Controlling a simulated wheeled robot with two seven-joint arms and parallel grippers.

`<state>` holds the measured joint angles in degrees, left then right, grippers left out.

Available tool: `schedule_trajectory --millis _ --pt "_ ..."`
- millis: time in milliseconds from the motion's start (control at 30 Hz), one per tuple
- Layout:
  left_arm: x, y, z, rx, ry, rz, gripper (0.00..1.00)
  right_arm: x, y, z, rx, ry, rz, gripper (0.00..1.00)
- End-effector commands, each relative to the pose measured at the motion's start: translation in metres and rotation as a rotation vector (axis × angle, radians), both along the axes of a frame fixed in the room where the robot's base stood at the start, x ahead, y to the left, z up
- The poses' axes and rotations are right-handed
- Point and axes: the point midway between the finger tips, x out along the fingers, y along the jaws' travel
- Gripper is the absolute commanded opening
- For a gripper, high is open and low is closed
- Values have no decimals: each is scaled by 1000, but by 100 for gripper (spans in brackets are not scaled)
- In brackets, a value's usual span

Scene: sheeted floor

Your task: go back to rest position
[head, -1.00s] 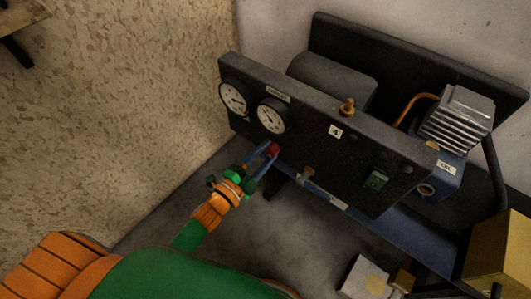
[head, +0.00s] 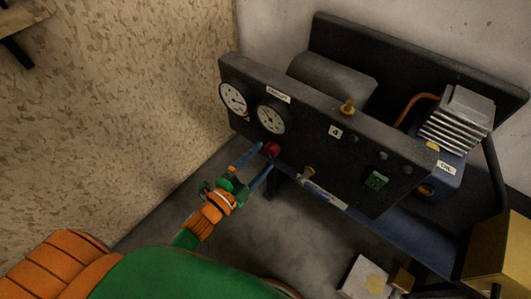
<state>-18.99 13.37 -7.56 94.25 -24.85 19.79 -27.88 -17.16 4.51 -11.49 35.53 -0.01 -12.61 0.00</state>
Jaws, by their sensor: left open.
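My left gripper (head: 258,165) is open and empty, with its two blue fingers spread just below and left of a red knob (head: 272,149). The knob sits low on the black front panel (head: 318,150) of a machine, under two round gauges (head: 234,97). The fingertips look close to the knob but apart from it. My orange and green left arm (head: 180,272) reaches in from the bottom left. My right gripper is not in view.
The panel also carries a brass valve (head: 308,172), a green switch (head: 376,180) and a brass fitting (head: 347,107). A yellow box (head: 497,258) and a white box (head: 366,277) stand at the lower right. A speckled wall (head: 140,110) is at the left. Grey floor lies below the machine.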

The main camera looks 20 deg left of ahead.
Motion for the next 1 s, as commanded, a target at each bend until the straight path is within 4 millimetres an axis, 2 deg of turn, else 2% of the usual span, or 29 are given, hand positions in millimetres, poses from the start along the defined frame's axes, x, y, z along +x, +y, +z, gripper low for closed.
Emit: schedule_trajectory --millis 100,233,667,733,767,867,900,967,1000 --pt "-24 9 0 -1 4 0 76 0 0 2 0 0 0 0" --pt "-39 14 0 0 1 0 76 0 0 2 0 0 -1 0" --pt "-42 15 0 0 1 0 76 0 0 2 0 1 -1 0" --pt "-42 18 -11 -16 39 16 76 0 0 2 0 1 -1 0" --pt "-43 21 -23 -33 79 33 76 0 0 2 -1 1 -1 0" --pt "-56 36 -97 -135 336 146 76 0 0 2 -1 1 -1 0" --pt "-69 43 -134 -188 471 212 76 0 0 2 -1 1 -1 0" --pt "-96 50 -185 -259 664 311 76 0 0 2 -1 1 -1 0" --pt "-117 53 -214 -300 778 376 76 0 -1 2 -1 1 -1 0"
